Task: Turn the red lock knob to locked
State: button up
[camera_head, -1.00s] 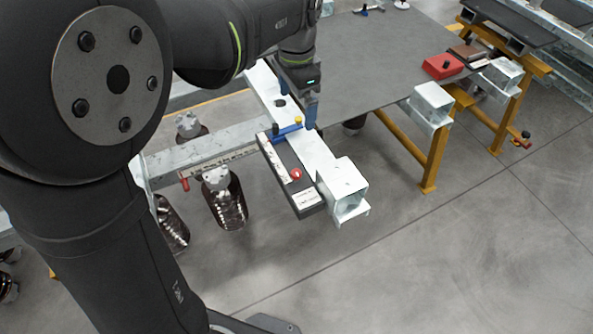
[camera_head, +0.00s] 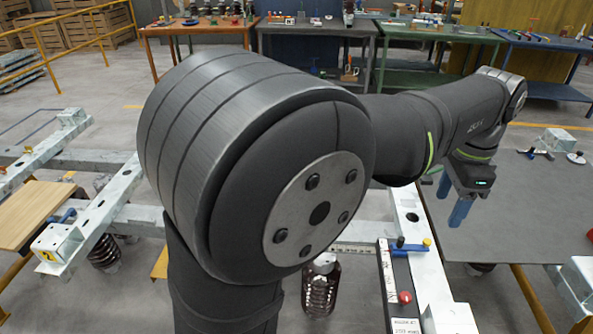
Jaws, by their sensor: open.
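The red lock knob (camera_head: 404,298) is a small round red knob on a dark narrow box (camera_head: 398,275) with a pale scale strip and a white label. The box is fixed along the white metal beam (camera_head: 433,290). The knob's turn position is too small to tell. A blue lever (camera_head: 408,247) with a yellow end crosses the box beyond the knob. My gripper (camera_head: 451,200), with two blue fingers, is open and empty. It points down, behind and to the right of the knob in the picture, apart from it.
A grey table (camera_head: 510,215) stands right of the beam, with small tools at its back. A coiled dark insulator (camera_head: 320,285) hangs left of the box. Another blue-handled frame (camera_head: 62,240) is at left. Workbenches (camera_head: 330,28) line the back.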

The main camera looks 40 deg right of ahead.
aim_at(406, 295)
notch_tip(406, 295, down, 16)
jog(key=n, duration=0.5)
jog(key=shift+r, duration=0.1)
jog(key=shift+c, duration=0.3)
notch_tip(406, 295, down, 17)
jog(key=shift+r, duration=0.1)
jog(key=shift+c, duration=0.4)
jog(key=c, duration=0.9)
